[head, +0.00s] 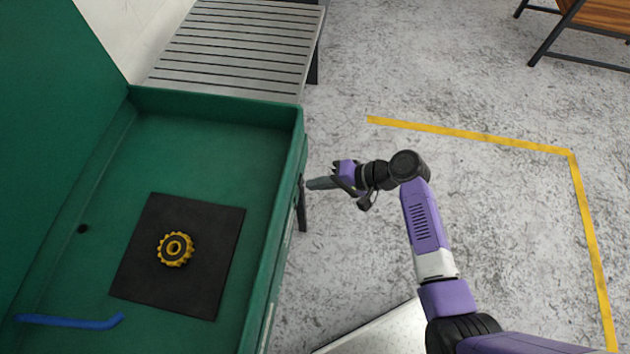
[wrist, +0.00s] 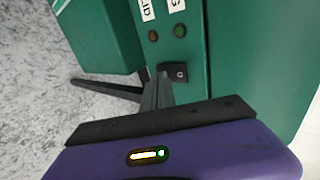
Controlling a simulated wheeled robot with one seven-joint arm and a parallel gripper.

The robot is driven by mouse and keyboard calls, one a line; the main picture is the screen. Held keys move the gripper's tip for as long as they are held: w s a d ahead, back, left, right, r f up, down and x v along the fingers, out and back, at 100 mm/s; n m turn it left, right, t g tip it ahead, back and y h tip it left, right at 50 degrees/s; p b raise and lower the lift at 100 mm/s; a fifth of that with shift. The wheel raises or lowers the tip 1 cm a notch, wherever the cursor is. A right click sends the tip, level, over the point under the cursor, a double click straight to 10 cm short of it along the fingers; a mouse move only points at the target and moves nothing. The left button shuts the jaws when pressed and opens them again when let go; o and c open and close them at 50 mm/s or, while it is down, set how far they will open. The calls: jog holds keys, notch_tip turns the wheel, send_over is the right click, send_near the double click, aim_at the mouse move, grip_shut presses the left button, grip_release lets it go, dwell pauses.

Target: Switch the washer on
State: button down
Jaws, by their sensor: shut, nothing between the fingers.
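The washer (head: 215,110) is a green basin with its lid raised at the left in the head view. Its front panel (wrist: 230,60) shows in the wrist view with a small black rocker switch (wrist: 180,72) bearing a light mark. Above the switch are a dull brown-red round lamp (wrist: 153,36) and a dark green one (wrist: 180,30); both look unlit. My gripper (head: 311,184) is shut and empty, pointing at the washer's front side. In the wrist view its fingertips (wrist: 160,76) are at the switch's left edge; I cannot tell whether they touch it.
In the basin lie a black mat (head: 200,285), a yellow toothed gear (head: 175,248) and a blue tube (head: 70,322). A slatted metal bench (head: 240,45) stands behind. A wooden-topped table (head: 605,15) is at the far right. The floor with yellow tape (head: 470,134) is clear.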

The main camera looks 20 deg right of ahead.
jog(key=shift+w+a, duration=0.15)
jog(key=shift+a, duration=0.05)
jog(key=shift+w+a+f, duration=0.1)
jog(key=shift+a+f, duration=0.05)
jog(key=shift+a, duration=0.1)
jog(key=shift+d, duration=0.1)
jog(key=shift+r+p, duration=0.85)
jog(key=shift+r, duration=0.1)
